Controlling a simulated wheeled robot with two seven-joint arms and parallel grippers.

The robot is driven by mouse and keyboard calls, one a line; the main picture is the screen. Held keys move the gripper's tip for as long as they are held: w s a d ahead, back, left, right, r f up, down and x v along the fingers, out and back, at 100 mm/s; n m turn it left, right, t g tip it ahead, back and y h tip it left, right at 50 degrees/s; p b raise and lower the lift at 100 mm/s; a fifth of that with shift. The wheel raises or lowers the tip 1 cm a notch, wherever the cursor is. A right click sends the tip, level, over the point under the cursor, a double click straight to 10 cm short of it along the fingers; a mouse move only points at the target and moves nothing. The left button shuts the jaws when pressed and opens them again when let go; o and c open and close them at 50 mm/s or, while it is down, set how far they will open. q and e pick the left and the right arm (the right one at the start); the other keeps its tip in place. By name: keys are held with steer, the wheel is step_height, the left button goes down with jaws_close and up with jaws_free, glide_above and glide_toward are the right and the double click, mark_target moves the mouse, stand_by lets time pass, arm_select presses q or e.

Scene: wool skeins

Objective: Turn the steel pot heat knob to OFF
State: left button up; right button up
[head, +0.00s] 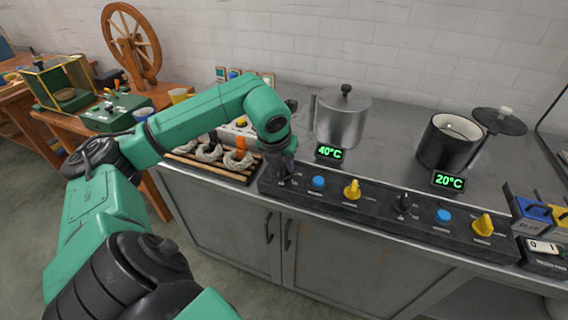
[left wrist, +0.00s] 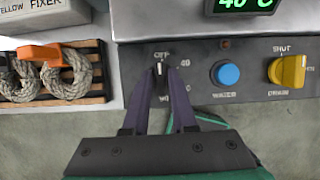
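The steel pot (head: 341,120) stands lidded on the counter at the back, with a green 40°C display (head: 329,152) in front of it. Its heat knob (left wrist: 159,69) is dark with a white mark, at the left end of the control panel. In the left wrist view the mark points up toward the OFF label (left wrist: 162,54); a 40 label is to its right. My left gripper (left wrist: 160,74) points down over the panel, its two purple fingers close on both sides of the knob. In the head view the left gripper (head: 286,172) mostly hides this knob. My right gripper is not in view.
Right of the knob are a blue button (left wrist: 226,74) and a yellow drain knob (left wrist: 287,71). A black pot (head: 447,146) with a 20°C display has its own controls further right. A wooden rack (head: 248,178) with grey skeins lies left of the panel.

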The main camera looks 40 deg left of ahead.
arm_select(q)
steer(key=shift+o, duration=0.9)
steer(key=p+v, duration=0.1)
steer(key=v, duration=1.3)
steer(key=shift+r+p, duration=0.3)
steer(key=shift+p, duration=0.1)
steer(key=shift+s, duration=0.1)
